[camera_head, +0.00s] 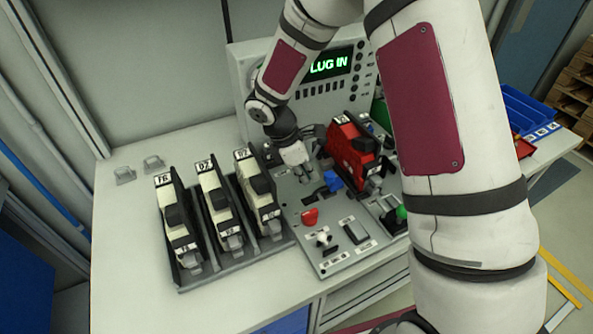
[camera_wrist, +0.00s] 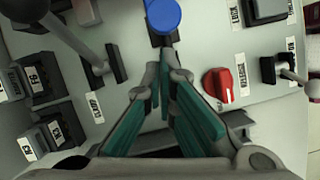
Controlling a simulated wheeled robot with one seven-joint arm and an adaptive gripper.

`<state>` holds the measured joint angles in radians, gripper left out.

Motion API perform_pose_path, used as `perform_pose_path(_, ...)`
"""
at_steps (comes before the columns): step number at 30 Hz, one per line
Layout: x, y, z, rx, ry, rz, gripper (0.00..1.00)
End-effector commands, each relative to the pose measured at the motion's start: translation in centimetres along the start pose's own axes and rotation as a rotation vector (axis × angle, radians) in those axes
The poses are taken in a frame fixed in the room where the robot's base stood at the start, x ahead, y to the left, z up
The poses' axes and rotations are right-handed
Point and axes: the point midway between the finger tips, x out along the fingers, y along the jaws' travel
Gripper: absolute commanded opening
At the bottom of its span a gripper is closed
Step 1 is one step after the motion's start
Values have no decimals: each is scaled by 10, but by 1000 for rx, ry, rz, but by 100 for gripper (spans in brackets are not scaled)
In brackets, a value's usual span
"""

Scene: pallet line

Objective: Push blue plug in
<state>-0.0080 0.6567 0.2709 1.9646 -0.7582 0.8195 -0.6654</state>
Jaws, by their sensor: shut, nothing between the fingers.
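The blue plug (camera_head: 332,181) sits on the grey control panel (camera_head: 326,262), in front of the red unit. It also shows as a round blue end (camera_wrist: 163,14) at the top of the wrist view, on a dark base. My gripper (camera_head: 304,178) is just left of the plug, low over the panel. In the wrist view my gripper's fingertips (camera_wrist: 168,62) are together and empty, pointing at the plug's dark base. I cannot tell whether they touch it.
A red knob (camera_wrist: 218,83) and a lever (camera_wrist: 78,40) flank my fingers. The red unit (camera_head: 352,152) stands right behind the plug. Black-and-white modules (camera_head: 217,211) fill a rack at left. The display (camera_head: 329,66) reads "LUG IN". The table's left end is mostly clear.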

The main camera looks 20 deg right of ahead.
Motion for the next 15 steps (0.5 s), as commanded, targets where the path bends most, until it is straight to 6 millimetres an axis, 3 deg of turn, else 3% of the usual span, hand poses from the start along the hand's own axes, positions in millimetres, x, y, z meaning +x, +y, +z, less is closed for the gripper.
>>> perform_pose_path(15,4,1,9,2,0,-1,0)
